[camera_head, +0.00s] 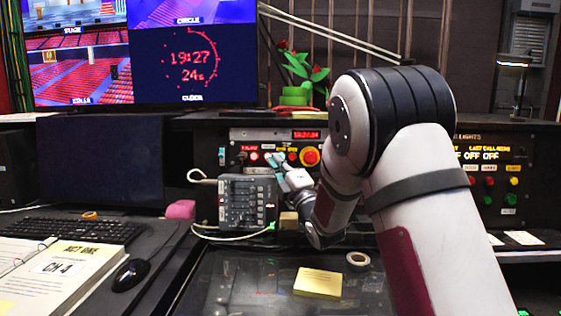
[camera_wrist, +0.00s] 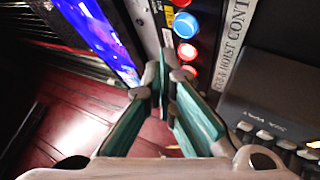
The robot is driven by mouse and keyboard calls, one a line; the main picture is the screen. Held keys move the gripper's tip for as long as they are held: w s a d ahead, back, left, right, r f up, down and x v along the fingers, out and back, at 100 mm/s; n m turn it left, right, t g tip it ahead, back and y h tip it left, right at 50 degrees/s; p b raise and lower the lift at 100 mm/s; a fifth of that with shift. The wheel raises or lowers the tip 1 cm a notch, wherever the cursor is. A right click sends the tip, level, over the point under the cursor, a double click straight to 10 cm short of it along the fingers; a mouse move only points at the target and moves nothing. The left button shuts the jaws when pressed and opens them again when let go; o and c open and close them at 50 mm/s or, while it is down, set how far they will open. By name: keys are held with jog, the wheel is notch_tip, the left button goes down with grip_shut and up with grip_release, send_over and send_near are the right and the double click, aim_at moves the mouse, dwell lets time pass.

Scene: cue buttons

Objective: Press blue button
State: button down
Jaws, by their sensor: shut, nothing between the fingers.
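The blue button (camera_wrist: 186,25) is round and sits on a panel between red buttons in the wrist view. In the head view I cannot make it out; my gripper covers part of that panel. My gripper (camera_wrist: 165,70) is shut and empty, its fingertips together just below and left of the blue button in the wrist picture. In the head view my gripper (camera_head: 273,160) is raised in front of the button panel (camera_head: 268,134). I cannot tell whether the fingertips touch the panel.
A red button (camera_wrist: 187,51) is beside the blue one, close to the fingertips. A large red-orange button (camera_head: 310,156) is right of my gripper. A grey control box (camera_head: 240,203) stands below. A monitor (camera_head: 150,50) is at upper left.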

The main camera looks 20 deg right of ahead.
jog(key=shift+w+d+f+b, duration=0.1)
jog(key=shift+w+d+b, duration=0.2)
jog(key=shift+w, duration=0.35)
jog(key=shift+w+d+b, duration=0.2)
jog(key=shift+w+b, duration=0.55)
jog(key=shift+b, duration=0.4)
dwell(1.6)
jog(key=shift+s, duration=0.15)
jog(key=shift+s+a+b, duration=0.25)
jog(key=shift+s+b, duration=0.1)
jog(key=shift+s, duration=0.3)
jog(key=shift+s, duration=0.1)
jog(key=shift+s+a+r+b, duration=0.15)
jog(key=shift+s+a+b, duration=0.1)
jog(key=shift+s, duration=0.5)
jog(key=shift+s+a+r+b, duration=0.1)
jog(key=shift+s+a, duration=0.2)
jog(key=shift+s, duration=0.45)
jog(key=shift+s+a+r+b, duration=0.15)
jog(key=shift+s+a+b, duration=0.1)
jog(key=shift+s, duration=0.5)
